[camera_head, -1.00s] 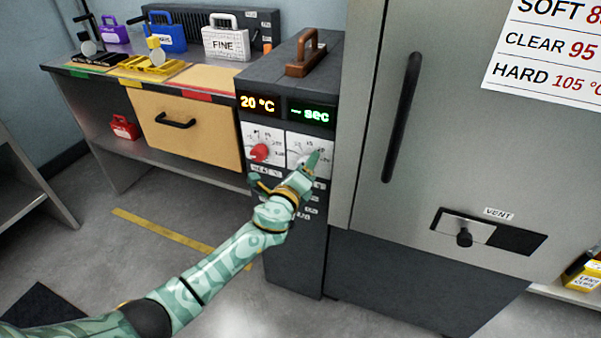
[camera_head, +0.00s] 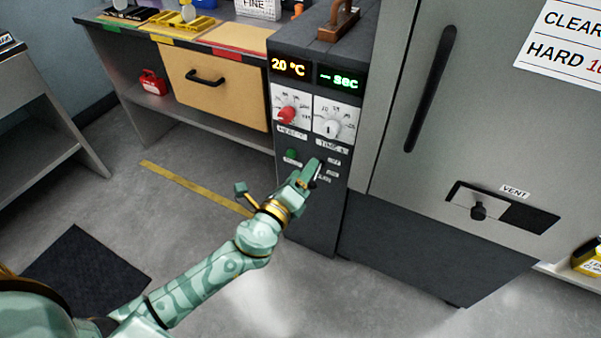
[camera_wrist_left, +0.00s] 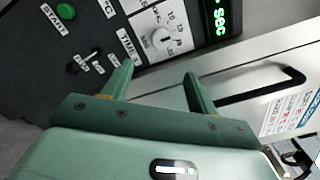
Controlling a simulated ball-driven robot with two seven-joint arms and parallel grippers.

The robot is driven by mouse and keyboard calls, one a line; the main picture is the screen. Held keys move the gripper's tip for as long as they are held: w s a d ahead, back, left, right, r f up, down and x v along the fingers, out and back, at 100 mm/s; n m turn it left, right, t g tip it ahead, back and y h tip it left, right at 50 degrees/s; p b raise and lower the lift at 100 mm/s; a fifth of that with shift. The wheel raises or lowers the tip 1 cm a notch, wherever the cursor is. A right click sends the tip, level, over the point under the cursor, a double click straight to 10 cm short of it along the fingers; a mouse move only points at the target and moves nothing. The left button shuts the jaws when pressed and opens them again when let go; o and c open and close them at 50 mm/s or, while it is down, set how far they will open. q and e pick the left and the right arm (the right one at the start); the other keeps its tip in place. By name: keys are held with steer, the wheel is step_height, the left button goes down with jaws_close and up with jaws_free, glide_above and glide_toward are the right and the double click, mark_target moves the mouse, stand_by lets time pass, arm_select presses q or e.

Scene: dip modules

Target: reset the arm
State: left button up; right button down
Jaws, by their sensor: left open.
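My left gripper (camera_head: 277,176) is open and empty in front of the dark control box (camera_head: 313,215), below its dials. Its fingers also show apart in the left wrist view (camera_wrist_left: 157,76), with nothing between them. The box has a red knob (camera_head: 287,115) on the left dial and a white knob (camera_head: 331,128) on the right dial, which also shows in the wrist view (camera_wrist_left: 161,39). A green start button (camera_head: 291,154) and a small black switch (camera_wrist_left: 90,57) sit below the dials. The displays read 20 °C and "-- sec". My right gripper is not in view.
A tall grey cabinet (camera_head: 480,130) with a black handle (camera_head: 430,88) and a vent slider (camera_head: 478,211) stands right of the box. A bench with a wooden drawer (camera_head: 215,88) is on the left. The floor (camera_head: 200,230) before them is mostly open.

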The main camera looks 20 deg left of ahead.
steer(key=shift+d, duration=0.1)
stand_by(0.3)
arm_select(q)
steer(key=s+a+f+n+g, duration=0.1)
steer(key=s+f+n+g, duration=0.15)
steer(key=f, duration=0.35)
steer(key=s+a+f+n+g+p, duration=0.1)
steer(key=f+n, duration=0.2)
steer(key=f, duration=0.3)
steer(key=s+a+f+n+g, duration=0.2)
steer(key=f+n, duration=0.1)
steer(key=f, duration=0.3)
steer(key=s+a+f+n+g+p, duration=0.25)
steer(key=s+f+n+g, duration=0.45)
steer(key=s+f, duration=0.9)
steer(key=s+d+f+n+g+p, duration=0.1)
steer(key=s+n+g+p, duration=0.3)
steer(key=s, duration=3)
steer(key=shift+s+d+f+n+g+y+p, duration=0.2)
steer(key=shift+d+f+n+g+y+p, duration=0.15)
steer(key=shift+d+n+g, duration=0.6)
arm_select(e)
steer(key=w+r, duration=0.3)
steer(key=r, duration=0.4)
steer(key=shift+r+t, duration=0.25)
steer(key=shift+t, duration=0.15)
